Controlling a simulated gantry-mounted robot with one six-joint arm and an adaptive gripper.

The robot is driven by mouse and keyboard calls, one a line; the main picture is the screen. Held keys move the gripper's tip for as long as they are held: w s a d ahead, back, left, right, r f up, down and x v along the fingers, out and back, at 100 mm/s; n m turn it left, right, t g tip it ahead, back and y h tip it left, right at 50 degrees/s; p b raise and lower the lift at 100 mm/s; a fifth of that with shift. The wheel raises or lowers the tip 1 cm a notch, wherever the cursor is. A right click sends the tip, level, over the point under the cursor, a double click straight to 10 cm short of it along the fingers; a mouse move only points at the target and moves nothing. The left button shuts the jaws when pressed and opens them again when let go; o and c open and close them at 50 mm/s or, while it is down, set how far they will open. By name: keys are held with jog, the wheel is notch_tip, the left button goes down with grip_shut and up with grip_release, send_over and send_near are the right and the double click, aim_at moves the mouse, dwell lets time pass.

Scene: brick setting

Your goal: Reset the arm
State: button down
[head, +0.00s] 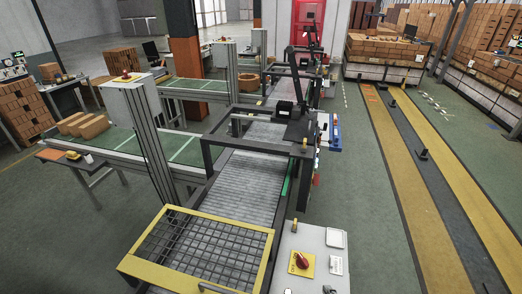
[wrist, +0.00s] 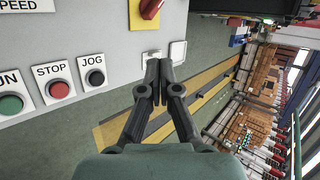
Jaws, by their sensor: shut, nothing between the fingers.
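My gripper (wrist: 158,70) shows in the wrist view with its two dark fingers together and nothing between them. It points toward the lower edge of a grey control panel (wrist: 110,40). The fingertips overlap a white switch plate (wrist: 177,52) in the picture; I cannot tell whether they touch it. I cannot make out my gripper in the head view.
The panel carries a red knob (wrist: 150,8), a green button (wrist: 11,104), a red stop button (wrist: 60,89) and a black jog button (wrist: 95,78). In the head view, a roller conveyor (head: 240,180) runs behind a yellow-framed mesh guard (head: 200,250). Open floor lies right.

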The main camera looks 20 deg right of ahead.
jog(key=w+a+r+n+t+y+p, duration=0.1)
jog(key=w+a+r+n+p, duration=0.2)
jog(key=a+r+n, duration=0.45)
jog(key=w+a+r+n+p, duration=0.2)
jog(key=a+r+n+p, duration=0.15)
jog(key=a+r, duration=0.6)
jog(key=s+a+r+n+t+y+p, duration=0.1)
jog(key=s+a+r+n+p, duration=0.1)
jog(key=a+r+n, duration=0.4)
jog(key=s+a+r+n+t+y+p, duration=0.1)
jog(key=a+r+n, duration=0.5)
jog(key=r, duration=0.8)
jog(key=s+a+p, duration=0.1)
jog(key=s+a, duration=0.1)
jog(key=a, duration=0.1)
jog(key=shift+s, duration=0.2)
